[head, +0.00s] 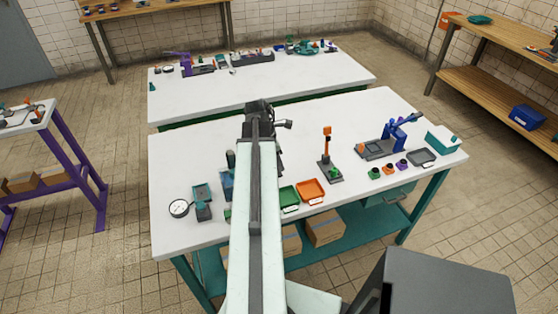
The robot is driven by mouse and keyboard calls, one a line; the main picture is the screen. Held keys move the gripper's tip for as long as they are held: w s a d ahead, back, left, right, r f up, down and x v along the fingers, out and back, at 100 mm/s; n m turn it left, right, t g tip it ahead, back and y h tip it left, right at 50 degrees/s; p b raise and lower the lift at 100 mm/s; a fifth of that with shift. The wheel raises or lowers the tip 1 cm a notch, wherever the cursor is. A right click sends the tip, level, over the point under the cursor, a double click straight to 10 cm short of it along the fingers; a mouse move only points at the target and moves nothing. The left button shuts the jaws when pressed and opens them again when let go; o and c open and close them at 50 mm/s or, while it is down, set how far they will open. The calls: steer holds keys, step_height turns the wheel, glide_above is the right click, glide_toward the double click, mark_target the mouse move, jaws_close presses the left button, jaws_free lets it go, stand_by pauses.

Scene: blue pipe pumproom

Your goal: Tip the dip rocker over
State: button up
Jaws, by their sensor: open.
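An upright device with an orange block (327,131) on top of a thin post stands on a dark base (330,172) on the near white table. It may be the dip rocker, but I cannot tell for sure. A small green piece shows on its base. My gripper (270,113) is at the end of my outstretched arm, above the far part of the near table. It is to the left of the orange block and apart from it. The jaws are small and dark here, with nothing visible held between them. My arm hides the middle-left of the table.
On the near table, a green tray (289,196) and orange tray (311,190) lie in front of the upright device. A blue press (398,131), small pots, a grey tray (422,157) and a teal box (442,139) stand right. A round gauge (179,208) lies left. A second table (210,93) stands behind.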

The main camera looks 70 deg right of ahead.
steer(key=p+v, duration=0.3)
steer(key=v, duration=0.1)
steer(key=shift+r, duration=0.4)
steer(key=shift+a+f, duration=0.1)
steer(key=shift+w+a, duration=0.2)
steer(key=shift+w, duration=0.1)
steer(key=shift+w+a+r+g+h, duration=0.5)
steer(key=shift+w+a+r+g, duration=0.15)
steer(key=shift+w, duration=0.2)
steer(key=shift+s+d+f, duration=0.1)
steer(key=shift+s+f, duration=0.05)
steer(key=shift+f, duration=0.05)
steer(key=b+x, duration=0.7)
steer(key=shift+d+f, duration=0.1)
steer(key=shift+f, duration=0.2)
steer(key=shift+r, duration=0.15)
jaws_close()
